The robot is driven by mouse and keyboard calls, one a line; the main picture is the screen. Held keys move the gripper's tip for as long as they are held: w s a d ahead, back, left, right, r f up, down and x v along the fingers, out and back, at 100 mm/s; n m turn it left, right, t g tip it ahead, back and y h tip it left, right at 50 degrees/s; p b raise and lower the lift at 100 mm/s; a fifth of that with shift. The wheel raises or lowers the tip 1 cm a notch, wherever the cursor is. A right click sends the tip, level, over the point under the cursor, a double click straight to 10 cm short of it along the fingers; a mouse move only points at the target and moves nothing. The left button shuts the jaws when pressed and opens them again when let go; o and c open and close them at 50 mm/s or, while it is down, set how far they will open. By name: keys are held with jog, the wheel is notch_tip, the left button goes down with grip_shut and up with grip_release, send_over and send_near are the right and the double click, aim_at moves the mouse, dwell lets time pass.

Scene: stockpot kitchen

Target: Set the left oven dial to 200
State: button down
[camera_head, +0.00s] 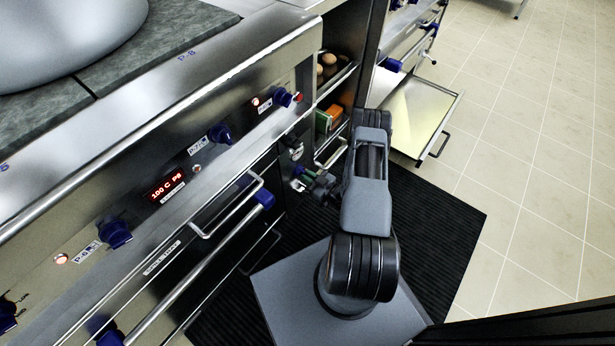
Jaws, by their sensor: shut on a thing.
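A small pale round dial (298,185) with a bit of blue at its edge sits low on the oven front, right of the oven handles; I take it as the left oven dial. A second pale dial (296,152) sits just above it in the picture. My gripper (312,179) reaches left to the lower dial and appears shut on its knob, which the fingers mostly hide. Something small and green shows at the fingers. The dial's marks and pointer are too small to read. A red display (167,187) on the upper panel seems to read 100 C P8.
Blue knobs (115,233) run along the upper steel panel. A blue-capped oven handle (264,198) juts out left of my gripper. An open drawer (434,141) stands out at the right. A shelf (337,80) holds brown items.

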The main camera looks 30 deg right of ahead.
jog(key=shift+s+a+m, duration=0.1)
jog(key=shift+m, duration=0.5)
jog(key=c, duration=1.2)
grip_release()
jog(key=shift+o, duration=0.2)
